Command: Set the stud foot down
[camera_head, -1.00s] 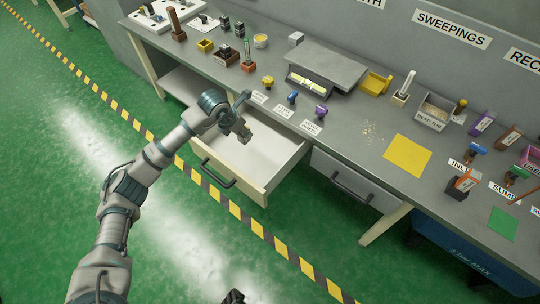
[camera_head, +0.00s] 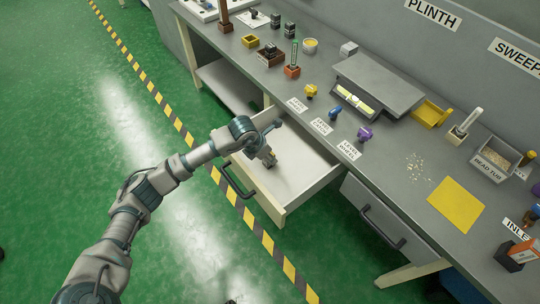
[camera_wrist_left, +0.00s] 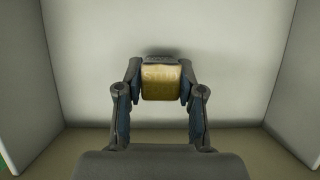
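The stud foot (camera_wrist_left: 161,83) is a gold-yellow block with the word STUD on its face, in the left wrist view. My left gripper (camera_wrist_left: 160,88) is shut on it, one finger on each side. In the head view my left gripper (camera_head: 268,158) points down inside the open drawer (camera_head: 312,187), close above its pale floor. The stud foot is mostly hidden by the fingers there. A dark shadow lies beside it in the wrist view. I cannot tell whether it touches the floor. My right gripper is not clearly seen.
The drawer's walls stand on both sides of the gripper; the floor around it looks bare. The grey bench top (camera_head: 390,150) lies above, with yellow (camera_head: 311,91), blue (camera_head: 335,114) and purple (camera_head: 364,134) knobs along its edge. A second drawer (camera_head: 375,215) is beside it.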

